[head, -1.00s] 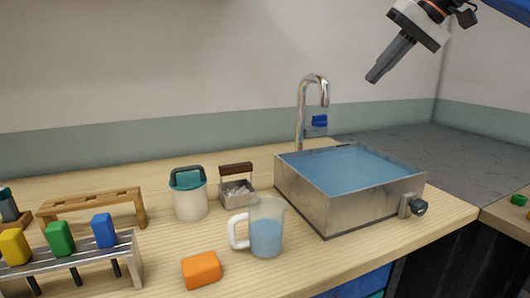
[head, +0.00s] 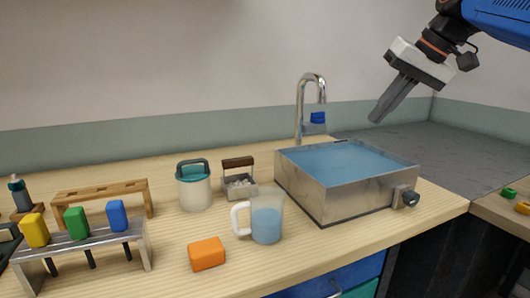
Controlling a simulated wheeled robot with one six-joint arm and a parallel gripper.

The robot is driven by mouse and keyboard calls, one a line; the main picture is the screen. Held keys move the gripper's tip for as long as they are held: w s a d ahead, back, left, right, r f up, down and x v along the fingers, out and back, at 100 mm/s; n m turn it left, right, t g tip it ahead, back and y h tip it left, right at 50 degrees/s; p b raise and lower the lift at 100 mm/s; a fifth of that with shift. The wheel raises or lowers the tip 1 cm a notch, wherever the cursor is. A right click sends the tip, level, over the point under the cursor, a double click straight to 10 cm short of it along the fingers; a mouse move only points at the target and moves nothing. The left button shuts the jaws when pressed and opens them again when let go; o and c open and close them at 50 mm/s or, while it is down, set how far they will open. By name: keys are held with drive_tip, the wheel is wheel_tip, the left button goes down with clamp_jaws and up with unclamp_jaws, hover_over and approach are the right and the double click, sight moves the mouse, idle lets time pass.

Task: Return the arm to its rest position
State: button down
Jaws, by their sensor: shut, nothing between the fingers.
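My gripper (head: 376,120) is at the upper right in the head view, high above the back right corner of the water-filled metal basin. Its dark fingers are closed together and point down to the left, with nothing held. Part of my blue arm (head: 495,18) shows at the top right corner.
The basin (head: 345,198) stands at the counter's right end, with a chrome tap (head: 299,110) behind it. A measuring jug (head: 267,224) of blue liquid, an orange block (head: 206,254), a lidded jar (head: 194,190), a small caddy (head: 240,185) and a wooden rack (head: 100,195) stand on the counter.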

drive_tip(key=s+d+f+h, duration=0.1)
drive_tip(key=s+f, duration=0.6)
drive_tip(key=f, duration=0.5)
drive_tip(key=s+d+f+h, duration=0.1)
drive_tip(key=s+f+h, duration=0.1)
drive_tip(key=s+f, duration=0.5)
drive_tip(key=s+d+f+h, duration=0.1)
drive_tip(key=s+f, duration=0.6)
drive_tip(key=f, duration=1)
